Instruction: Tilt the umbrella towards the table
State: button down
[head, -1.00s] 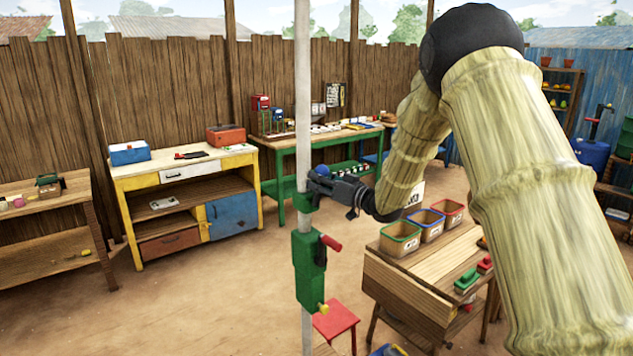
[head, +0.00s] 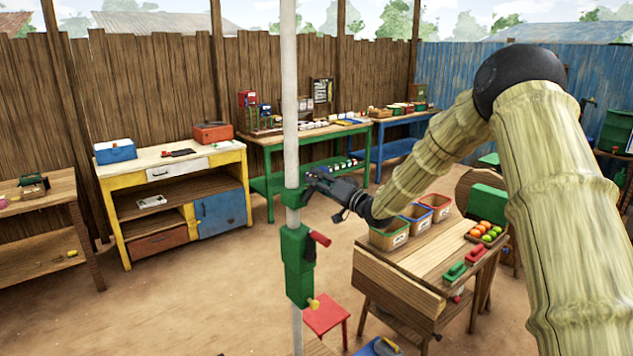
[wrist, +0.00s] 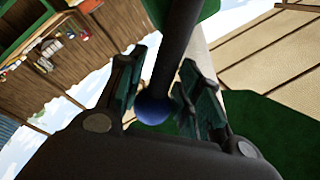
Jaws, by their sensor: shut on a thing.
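The umbrella's white pole (head: 291,110) stands nearly upright left of centre in the head view; its canopy is out of that view. A green collar (head: 293,197) sits on the pole, above a green box (head: 298,268) with a red handle (head: 320,238) and a yellow knob (head: 313,303). My gripper (head: 312,180) is at the collar, shut on a dark lever. In the wrist view the lever (wrist: 177,50), with its blue ball end (wrist: 153,108), runs between the fingers (wrist: 155,95). The wooden table (head: 405,295) stands to the right of the pole.
Several baskets (head: 388,238), red and green blocks (head: 455,272) and a tray of fruit (head: 485,233) are on the table. A red stool (head: 326,315) stands beside the pole's lower part. A yellow workbench (head: 120,210) is further left. Open ground lies between them.

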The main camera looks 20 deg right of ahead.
jog(key=shift+d, duration=0.15)
jog(key=c, duration=1)
grip_release()
jog(key=shift+d, duration=0.1)
jog(key=v, duration=1.2)
